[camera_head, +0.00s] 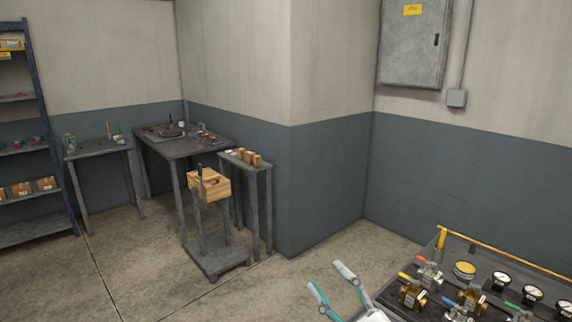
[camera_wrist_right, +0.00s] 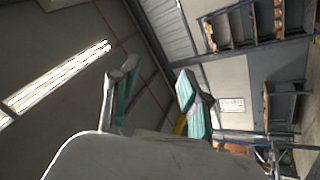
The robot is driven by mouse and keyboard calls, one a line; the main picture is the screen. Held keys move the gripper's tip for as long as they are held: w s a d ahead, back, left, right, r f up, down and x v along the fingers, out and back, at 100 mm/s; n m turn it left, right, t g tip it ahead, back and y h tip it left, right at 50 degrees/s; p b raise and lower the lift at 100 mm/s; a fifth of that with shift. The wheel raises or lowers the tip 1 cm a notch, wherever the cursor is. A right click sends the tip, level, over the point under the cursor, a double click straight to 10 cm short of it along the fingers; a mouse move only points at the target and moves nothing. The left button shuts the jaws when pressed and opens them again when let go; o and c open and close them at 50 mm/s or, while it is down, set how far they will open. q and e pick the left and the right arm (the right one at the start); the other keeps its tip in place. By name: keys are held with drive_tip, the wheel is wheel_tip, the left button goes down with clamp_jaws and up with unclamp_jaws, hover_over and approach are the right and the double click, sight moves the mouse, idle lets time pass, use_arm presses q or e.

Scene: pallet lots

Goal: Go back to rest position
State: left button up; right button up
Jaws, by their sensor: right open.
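My right gripper (camera_head: 331,287) shows at the bottom middle of the head view, with its two grey and teal fingers spread apart and nothing between them. It is raised in front of bare floor, left of the bench with valves and gauges. In the right wrist view the same open fingers (camera_wrist_right: 155,95) point up toward the ceiling and a lit lamp. My left gripper is not in the head view.
A dark bench (camera_head: 393,301) with brass valves and several gauges stands at the lower right, with a yellow rail (camera_head: 500,250) behind it. A cart (camera_head: 217,258) with a wooden box (camera_head: 210,187), tables and a shelf (camera_head: 38,235) stand left. Floor between is clear.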

drive_tip(key=s+d+f+m+g+h, duration=0.2)
drive_tip(key=d+f+m+h, duration=0.5)
drive_tip(key=f+h, duration=0.15)
drive_tip(key=s+d+f+m+g+h, duration=0.2)
drive_tip(key=d+f+m+h, duration=0.55)
drive_tip(key=f, duration=0.25)
drive_tip(key=s+a+f+g+y, duration=0.1)
drive_tip(key=s+f+g, duration=0.45)
drive_tip(key=s, duration=0.45)
drive_tip(key=s+a+f+g+y, duration=0.1)
drive_tip(key=s+f+g, duration=0.5)
drive_tip(key=s, duration=0.4)
drive_tip(key=s+f+x, duration=0.1)
drive_tip(key=s+x, duration=0.2)
drive_tip(key=x, duration=1)
drive_tip(key=s+x, duration=0.3)
drive_tip(key=x, duration=0.9)
drive_tip(key=s+d+f, duration=0.1)
drive_tip(key=s+f, duration=0.7)
drive_tip(key=s+d+f+g, duration=0.1)
drive_tip(key=s+d+f, duration=0.1)
drive_tip(key=s+f, duration=0.6)
drive_tip(key=shift+s+d+f, duration=0.15)
drive_tip(key=shift+d+f, duration=0.1)
drive_tip(key=shift+f, duration=0.35)
